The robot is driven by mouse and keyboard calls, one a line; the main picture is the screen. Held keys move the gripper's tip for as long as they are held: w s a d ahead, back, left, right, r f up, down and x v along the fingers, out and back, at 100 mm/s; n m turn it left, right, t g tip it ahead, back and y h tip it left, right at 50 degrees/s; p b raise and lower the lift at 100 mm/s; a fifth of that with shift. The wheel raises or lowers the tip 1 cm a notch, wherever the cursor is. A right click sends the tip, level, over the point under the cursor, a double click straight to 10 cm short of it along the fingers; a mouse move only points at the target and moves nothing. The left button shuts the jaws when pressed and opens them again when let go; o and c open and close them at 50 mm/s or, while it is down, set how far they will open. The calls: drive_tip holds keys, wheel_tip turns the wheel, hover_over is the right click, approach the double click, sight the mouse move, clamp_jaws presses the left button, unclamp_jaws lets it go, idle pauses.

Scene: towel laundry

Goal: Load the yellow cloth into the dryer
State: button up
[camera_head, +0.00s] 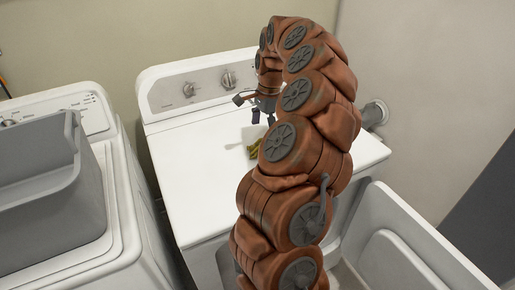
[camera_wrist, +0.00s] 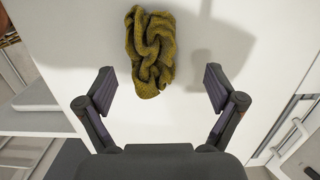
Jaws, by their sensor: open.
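The yellow cloth (camera_wrist: 151,50) lies crumpled on the white top of the dryer (camera_head: 185,165). In the head view the cloth (camera_head: 254,149) is partly hidden behind my arm. My gripper (camera_wrist: 158,88) is open and empty, with its two fingers spread wide. In the wrist view the cloth lies ahead of the fingertips, between their lines and apart from them. In the head view my gripper (camera_head: 262,116) hangs above the dryer top near the cloth. The dryer door (camera_head: 405,250) stands open at the front right. The dryer's opening is mostly hidden by my arm.
A white washer (camera_head: 120,190) stands to the left, with a grey basket (camera_head: 40,190) on top. The dryer's control panel (camera_head: 205,82) rises at the back, close to the wall. A pipe (camera_head: 375,113) is at the right wall. Much of the dryer top is clear.

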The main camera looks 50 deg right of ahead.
drive_tip(key=shift+s+f+p, duration=0.2)
drive_tip(key=shift+f+p, duration=0.3)
drive_tip(key=shift+f, duration=0.15)
drive_tip(key=shift+a+f+p, duration=0.15)
drive_tip(key=shift+f+p, duration=0.1)
drive_tip(key=shift+f, duration=0.7)
drive_tip(key=shift+a+f+p, duration=0.1)
drive_tip(key=shift+f+p, duration=0.15)
drive_tip(key=shift+f, duration=0.65)
drive_tip(key=c, duration=1.4)
drive_tip(key=shift+r+b, duration=0.9)
drive_tip(key=shift+r, duration=0.9)
drive_tip(key=s+a+b, duration=0.1)
drive_tip(key=s+a, duration=0.2)
drive_tip(key=s, duration=0.1)
drive_tip(key=s+a+r+b, duration=0.1)
drive_tip(key=s+a+b, duration=0.1)
drive_tip(key=s+a, duration=0.1)
drive_tip(key=s+a+b, duration=0.2)
drive_tip(key=s+a, duration=0.1)
drive_tip(key=s, duration=0.3)
drive_tip(key=shift+s+r, duration=0.1)
drive_tip(key=shift+r, duration=0.15)
